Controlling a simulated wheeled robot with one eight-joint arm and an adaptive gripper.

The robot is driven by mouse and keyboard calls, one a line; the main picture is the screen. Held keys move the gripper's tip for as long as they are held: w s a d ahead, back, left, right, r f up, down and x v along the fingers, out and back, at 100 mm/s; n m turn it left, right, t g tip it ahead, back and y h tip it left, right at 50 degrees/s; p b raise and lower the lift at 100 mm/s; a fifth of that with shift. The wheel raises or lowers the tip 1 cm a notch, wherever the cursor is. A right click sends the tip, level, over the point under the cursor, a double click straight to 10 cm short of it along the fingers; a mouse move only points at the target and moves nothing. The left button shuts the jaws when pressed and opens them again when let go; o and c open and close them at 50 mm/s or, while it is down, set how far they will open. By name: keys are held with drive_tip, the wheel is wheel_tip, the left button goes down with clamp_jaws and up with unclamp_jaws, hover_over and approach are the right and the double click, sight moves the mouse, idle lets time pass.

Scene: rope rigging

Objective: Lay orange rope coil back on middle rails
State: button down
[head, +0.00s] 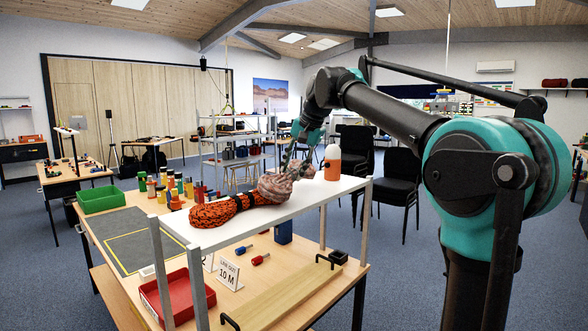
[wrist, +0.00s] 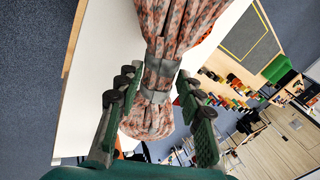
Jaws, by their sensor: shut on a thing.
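My gripper (head: 290,165) is shut on a pale pink-grey rope coil with orange flecks (head: 275,187), at the white shelf top. In the wrist view, the jaws (wrist: 158,80) flank the coil's grey-banded neck (wrist: 158,76), with a looped end (wrist: 148,122) between them and the wider bundle above. A brighter orange-and-black rope coil (head: 212,213) lies on the front left of the shelf board (head: 300,213), against the pale coil. I cannot tell whether the two join. No separate middle rails can be made out.
An orange-and-white bottle (head: 333,163) stands at the shelf's back right. Metal posts (head: 198,285) carry the shelf over a wooden bench. Left on the bench are several coloured containers (head: 170,185) and a green tray (head: 100,200). A red bin (head: 177,298) sits below the shelf.

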drive_tip(key=c, duration=1)
unclamp_jaws()
